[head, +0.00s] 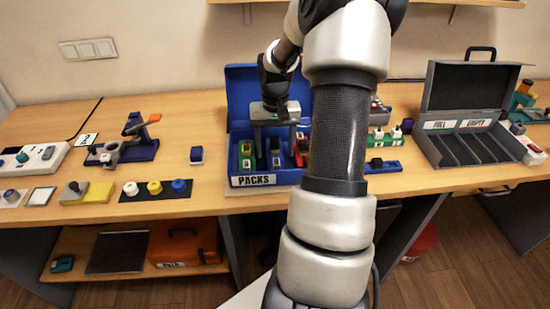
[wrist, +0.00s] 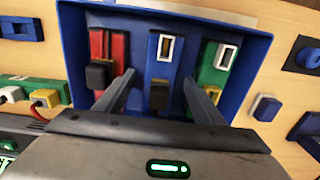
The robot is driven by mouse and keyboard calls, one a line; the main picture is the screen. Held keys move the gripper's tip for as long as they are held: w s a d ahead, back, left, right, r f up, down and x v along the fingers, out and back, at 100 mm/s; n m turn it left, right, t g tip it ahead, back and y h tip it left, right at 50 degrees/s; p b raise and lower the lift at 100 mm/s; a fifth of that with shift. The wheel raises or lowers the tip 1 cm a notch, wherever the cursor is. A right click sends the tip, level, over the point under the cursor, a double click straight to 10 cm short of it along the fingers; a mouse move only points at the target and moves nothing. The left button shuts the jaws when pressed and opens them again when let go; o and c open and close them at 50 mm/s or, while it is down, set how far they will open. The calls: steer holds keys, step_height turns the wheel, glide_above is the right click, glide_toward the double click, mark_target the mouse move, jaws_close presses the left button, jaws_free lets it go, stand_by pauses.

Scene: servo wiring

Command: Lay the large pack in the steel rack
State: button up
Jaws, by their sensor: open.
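An open blue box labelled PACKS (head: 262,181) stands on the bench and holds a green pack (head: 247,151), a blue pack (wrist: 165,60) and a red pack (head: 301,150). I cannot tell by size which is the large pack. My gripper (wrist: 160,82) is above the box, pointing down, with its fingers apart on either side of the middle, blue pack. It is open and not closed on anything; whether the fingers touch the pack is unclear. A grey open case (head: 466,148) with slots, labelled FULL and EMPTY, stands at right. I cannot tell whether it is the steel rack.
My arm hides the bench right of the blue box. A small dark blue block (head: 197,155) lies left of the box. A blue stand (head: 128,150) and a mat with coloured knobs (head: 155,188) are further left.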

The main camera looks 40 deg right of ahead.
steer(key=shift+f, duration=0.5)
steer(key=shift+w+r, duration=0.1)
jaws_close()
step_height(320, 180, up, 10)
steer(key=shift+p, duration=0.45)
steer(key=a+f+n+p, duration=0.1)
steer(key=a+n+p, duration=0.5)
steer(key=a, duration=2.1)
steer(key=shift+f+n+p, duration=0.3)
steer(key=shift+f+p, duration=0.05)
steer(key=shift+p, duration=0.35)
